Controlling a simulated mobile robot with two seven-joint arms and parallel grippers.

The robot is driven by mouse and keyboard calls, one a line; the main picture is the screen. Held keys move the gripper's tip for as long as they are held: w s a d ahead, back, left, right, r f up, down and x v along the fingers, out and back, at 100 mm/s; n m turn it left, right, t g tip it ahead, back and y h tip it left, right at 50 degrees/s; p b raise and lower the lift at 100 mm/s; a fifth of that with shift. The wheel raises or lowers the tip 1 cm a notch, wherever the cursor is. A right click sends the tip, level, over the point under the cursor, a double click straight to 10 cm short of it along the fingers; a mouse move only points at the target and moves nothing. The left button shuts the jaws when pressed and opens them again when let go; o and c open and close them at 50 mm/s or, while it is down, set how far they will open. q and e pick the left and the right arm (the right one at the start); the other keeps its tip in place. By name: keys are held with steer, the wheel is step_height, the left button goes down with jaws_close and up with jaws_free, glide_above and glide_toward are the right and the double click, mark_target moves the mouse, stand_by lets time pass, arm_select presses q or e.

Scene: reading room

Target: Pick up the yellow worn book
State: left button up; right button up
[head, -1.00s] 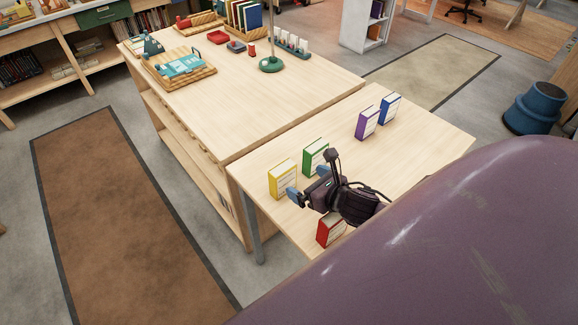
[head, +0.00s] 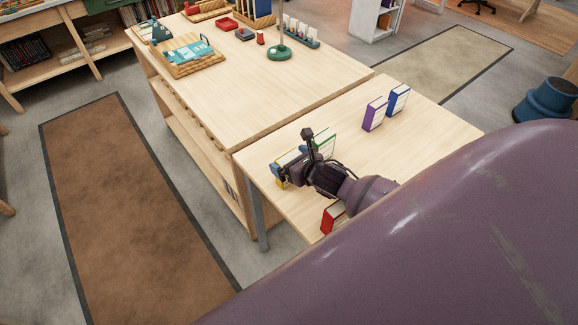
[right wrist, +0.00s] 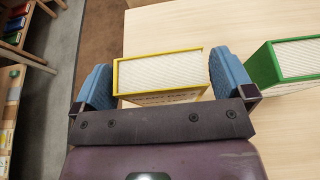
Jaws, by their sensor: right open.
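The yellow worn book (head: 281,181) stands upright on the light wood table, mostly hidden behind my right gripper (head: 283,172) in the head view. In the right wrist view the yellow book (right wrist: 160,73) shows its pale page edge and yellow cover rim. My right gripper (right wrist: 160,88) is open, with one blue fingertip on each side of the book. The right fingertip is close to the book; I cannot tell whether it touches. A small gap shows at the left one. My left gripper is not in view.
A green book (head: 325,143) stands beside the yellow one, close to my right fingertip. A red book (head: 329,218) stands near the table's front edge. A purple book (head: 374,114) and a blue book (head: 398,99) stand farther right. Bare tabletop (head: 425,140) lies around them.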

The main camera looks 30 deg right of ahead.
steer(key=shift+w+f, duration=0.15)
steer(key=shift+w, duration=0.15)
steer(key=c, duration=0.8)
